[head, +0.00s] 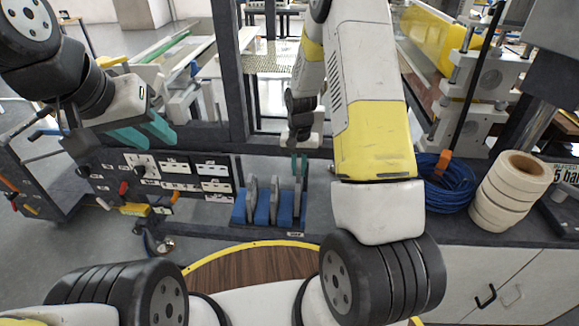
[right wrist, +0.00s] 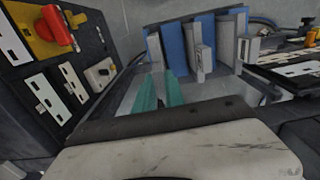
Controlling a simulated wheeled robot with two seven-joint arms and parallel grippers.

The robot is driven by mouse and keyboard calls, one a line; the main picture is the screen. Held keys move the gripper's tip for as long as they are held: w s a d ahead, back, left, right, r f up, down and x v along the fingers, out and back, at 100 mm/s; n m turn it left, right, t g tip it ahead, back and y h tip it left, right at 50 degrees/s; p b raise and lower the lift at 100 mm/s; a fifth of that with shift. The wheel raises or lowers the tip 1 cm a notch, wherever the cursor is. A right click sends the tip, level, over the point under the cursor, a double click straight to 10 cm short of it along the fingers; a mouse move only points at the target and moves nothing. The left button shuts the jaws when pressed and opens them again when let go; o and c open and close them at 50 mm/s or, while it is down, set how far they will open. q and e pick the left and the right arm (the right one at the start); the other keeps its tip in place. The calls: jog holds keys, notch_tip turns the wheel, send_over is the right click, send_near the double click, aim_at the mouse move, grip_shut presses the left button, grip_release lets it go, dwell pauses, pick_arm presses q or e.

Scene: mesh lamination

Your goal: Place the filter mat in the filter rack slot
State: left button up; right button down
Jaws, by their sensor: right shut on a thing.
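The filter rack (head: 238,214) stands low at the front of the bench, with blue filter mats bearing grey grips upright in it. My right gripper (head: 299,168) reaches down to the rack's right end. Its teal fingers are shut on the grey grip of a filter mat (head: 300,190). In the right wrist view the shut fingers (right wrist: 162,88) meet a grey grip beside the blue mats (right wrist: 176,45). I cannot tell how deep this mat sits in its slot. My left gripper (head: 146,133) is open and empty above the control panel at the left.
A control panel (head: 190,177) with knobs and switches stands left of the rack. A blue hose coil (head: 446,184) and stacked cream tape rolls (head: 510,190) lie on the bench at right. A dark upright post (head: 229,70) rises behind the rack.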

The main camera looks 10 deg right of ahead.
aim_at(298, 179)
jog(key=shift+f, duration=2.6)
jog(key=c, duration=1.4)
grip_release()
